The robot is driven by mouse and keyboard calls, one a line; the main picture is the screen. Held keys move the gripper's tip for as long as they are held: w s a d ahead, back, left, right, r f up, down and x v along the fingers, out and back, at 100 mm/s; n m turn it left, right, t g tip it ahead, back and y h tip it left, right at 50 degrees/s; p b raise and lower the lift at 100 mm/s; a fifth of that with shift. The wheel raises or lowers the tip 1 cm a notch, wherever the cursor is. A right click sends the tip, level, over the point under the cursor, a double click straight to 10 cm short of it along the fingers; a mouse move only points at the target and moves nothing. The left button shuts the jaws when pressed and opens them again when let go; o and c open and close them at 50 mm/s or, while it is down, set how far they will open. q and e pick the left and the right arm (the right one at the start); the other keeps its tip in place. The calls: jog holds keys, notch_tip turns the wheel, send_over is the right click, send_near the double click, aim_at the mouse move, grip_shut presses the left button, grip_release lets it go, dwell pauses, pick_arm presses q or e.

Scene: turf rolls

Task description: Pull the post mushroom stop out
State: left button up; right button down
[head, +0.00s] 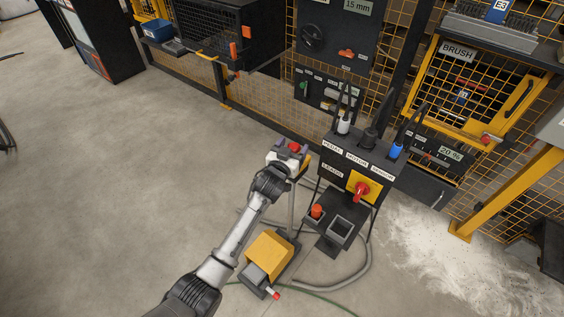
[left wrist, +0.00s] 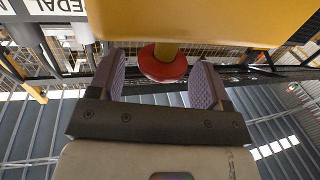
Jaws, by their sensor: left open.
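The post mushroom stop is a red round button (head: 294,147) with a yellow housing (head: 304,163) on a thin grey post (head: 291,208). In the left wrist view the red mushroom head (left wrist: 162,66) sits on a short yellow stem below a yellow housing (left wrist: 205,20). My left gripper (head: 290,153) is at the button. In the left wrist view its two purple-grey pads (left wrist: 161,75) stand apart on either side of the red head, with visible gaps. Whether the head is pressed in cannot be told. My right gripper is not in view.
A yellow foot pedal (head: 269,252) and hoses lie on the floor below. Yellow mesh fencing (head: 270,98) runs behind.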

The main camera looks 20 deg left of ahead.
pick_arm(q)
jog(key=s+p, duration=0.3)
jog(key=s, duration=0.9)
jog(key=shift+a, duration=0.15)
jog(key=shift+s, duration=0.1)
